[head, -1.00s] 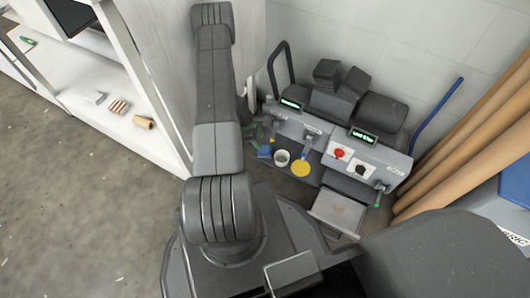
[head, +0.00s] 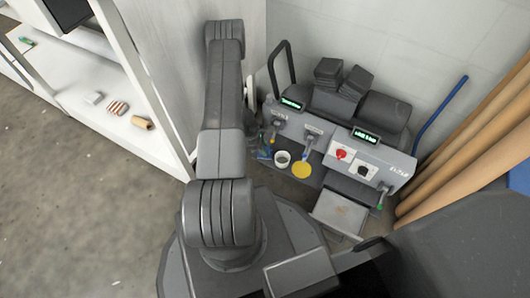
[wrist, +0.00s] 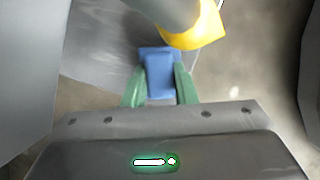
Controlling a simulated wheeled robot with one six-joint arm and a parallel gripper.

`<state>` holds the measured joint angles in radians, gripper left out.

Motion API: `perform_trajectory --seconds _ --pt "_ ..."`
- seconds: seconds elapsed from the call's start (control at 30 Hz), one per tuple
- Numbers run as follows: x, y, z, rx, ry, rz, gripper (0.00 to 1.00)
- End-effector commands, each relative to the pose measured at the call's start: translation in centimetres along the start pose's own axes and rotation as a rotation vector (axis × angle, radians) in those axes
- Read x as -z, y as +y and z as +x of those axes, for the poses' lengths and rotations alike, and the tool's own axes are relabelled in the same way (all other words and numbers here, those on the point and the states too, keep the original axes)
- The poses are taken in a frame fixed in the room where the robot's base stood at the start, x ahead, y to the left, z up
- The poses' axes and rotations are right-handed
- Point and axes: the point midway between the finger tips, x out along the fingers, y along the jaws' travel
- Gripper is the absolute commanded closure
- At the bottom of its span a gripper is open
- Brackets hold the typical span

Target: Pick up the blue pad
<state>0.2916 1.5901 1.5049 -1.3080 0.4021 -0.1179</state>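The blue pad (wrist: 160,75) is a small block in the middle of the wrist view. The green fingers of my gripper (wrist: 161,86) lie along its left and right sides and appear to touch it. The gripper looks shut on the pad. My arm hides most of the gripper there.
The grey press (head: 345,150) stands behind. Brown rolls (head: 470,150) lean at right. A white shelf (head: 125,125) with small items is at left.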

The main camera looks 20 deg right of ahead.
Motion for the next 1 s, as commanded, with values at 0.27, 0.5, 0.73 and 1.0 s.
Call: perform_trajectory --seconds 0.27,0.5,0.73,1.0 --pt "0.0 0.0 0.0 0.000 0.000 0.000 1.00" --pt "0.3 0.1 -0.8 -0.002 0.000 -0.002 1.00" --pt "1.9 0.1 -3.6 -0.003 -0.001 -0.005 1.00" --pt "5.7 0.1 -8.2 -0.005 0.000 -0.004 1.00"
